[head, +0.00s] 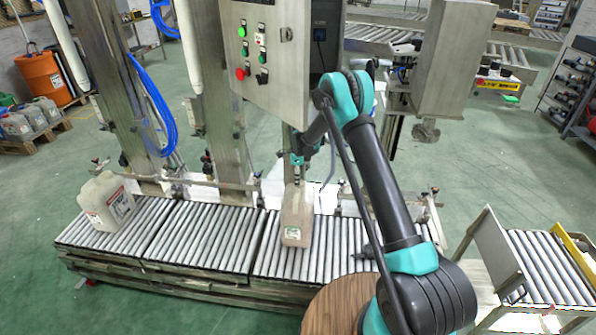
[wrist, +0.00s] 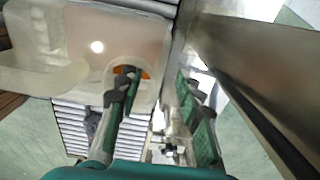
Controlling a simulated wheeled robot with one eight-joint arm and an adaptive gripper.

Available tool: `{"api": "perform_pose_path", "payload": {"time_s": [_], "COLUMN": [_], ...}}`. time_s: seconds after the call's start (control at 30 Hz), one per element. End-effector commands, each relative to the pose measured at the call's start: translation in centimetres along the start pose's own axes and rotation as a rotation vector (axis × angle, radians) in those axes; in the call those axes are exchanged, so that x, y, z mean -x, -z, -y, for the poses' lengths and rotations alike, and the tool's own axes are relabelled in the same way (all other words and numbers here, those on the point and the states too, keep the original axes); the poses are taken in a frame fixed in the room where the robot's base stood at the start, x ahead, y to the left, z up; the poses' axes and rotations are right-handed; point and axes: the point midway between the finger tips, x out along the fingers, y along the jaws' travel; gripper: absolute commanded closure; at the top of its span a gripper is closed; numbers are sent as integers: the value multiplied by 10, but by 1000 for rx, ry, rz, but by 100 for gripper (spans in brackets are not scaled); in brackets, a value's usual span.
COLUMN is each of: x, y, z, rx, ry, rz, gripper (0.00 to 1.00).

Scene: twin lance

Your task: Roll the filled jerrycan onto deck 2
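One translucent jerrycan (head: 297,217) stands upright on the right-hand roller deck (head: 330,232). Its pale top, with a pinkish area and an orange-ringed mouth, shows in the wrist view (wrist: 120,35). A second jerrycan (head: 107,202) with a printed label stands on the left roller deck (head: 140,235). The middle roller deck (head: 205,238) is empty. No deck number is readable. My gripper (head: 297,172) is just above the right-hand can's top. In the wrist view its fingers (wrist: 158,78) are apart, one over the mouth, one beyond the can's edge. Contact cannot be told.
Steel columns and a control box (head: 270,45) stand behind the decks. A round wooden top (head: 335,305) is in front of the right deck. A roller cart (head: 545,265) stands at right. An orange drum (head: 43,78) and several cans are at far left.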

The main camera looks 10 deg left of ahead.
Motion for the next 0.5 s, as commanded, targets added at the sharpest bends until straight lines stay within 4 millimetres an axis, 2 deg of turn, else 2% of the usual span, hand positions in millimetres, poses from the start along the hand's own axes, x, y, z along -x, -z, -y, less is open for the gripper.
{"api": "perform_pose_path", "payload": {"time_s": [0.2,0.5], "x": [-40,-78], "y": [0,0], "z": [0,0], "rx": [0,0], "ry": [0,0], "rz": [0,0], "gripper": [64,64]}}
